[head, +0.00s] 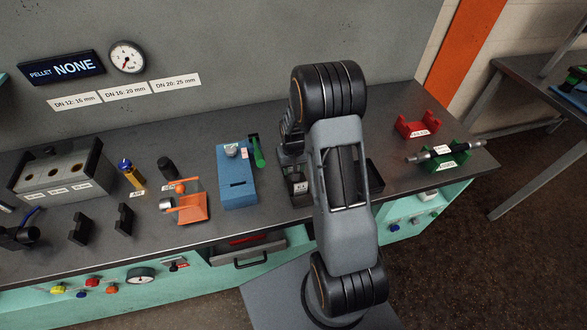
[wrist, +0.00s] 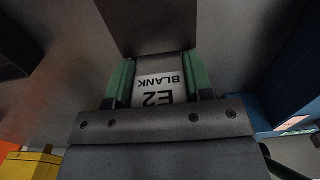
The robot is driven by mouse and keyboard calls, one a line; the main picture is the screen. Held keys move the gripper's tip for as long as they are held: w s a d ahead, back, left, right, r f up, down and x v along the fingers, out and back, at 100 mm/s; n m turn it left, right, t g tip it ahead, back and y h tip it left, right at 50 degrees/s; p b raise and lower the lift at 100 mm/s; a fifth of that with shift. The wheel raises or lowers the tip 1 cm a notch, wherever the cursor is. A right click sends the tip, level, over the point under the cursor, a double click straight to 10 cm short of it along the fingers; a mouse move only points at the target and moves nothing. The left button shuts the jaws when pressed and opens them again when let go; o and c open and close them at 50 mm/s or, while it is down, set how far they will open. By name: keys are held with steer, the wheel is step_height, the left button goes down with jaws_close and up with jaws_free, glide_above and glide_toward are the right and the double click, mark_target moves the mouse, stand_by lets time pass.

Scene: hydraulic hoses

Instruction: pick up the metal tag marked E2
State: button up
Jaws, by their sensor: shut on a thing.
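The metal tag marked E2 (wrist: 160,82) is a pale plate with "E2 BLANK" printed on it, upside down in the wrist view. My gripper (wrist: 162,75) is shut on it, with one green-padded finger at each side. The tag's far end meets a dark grey block (wrist: 148,25), and I cannot tell whether they touch. In the head view my arm covers most of the area around the gripper, and I cannot make out the tag there.
A blue box (head: 237,180) and an orange holder (head: 188,205) stand left of my arm on the grey bench. Red (head: 416,125) and green (head: 455,155) cradles stand at right.

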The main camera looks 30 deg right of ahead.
steer(key=shift+c, duration=0.8)
steer(key=shift+r, duration=0.1)
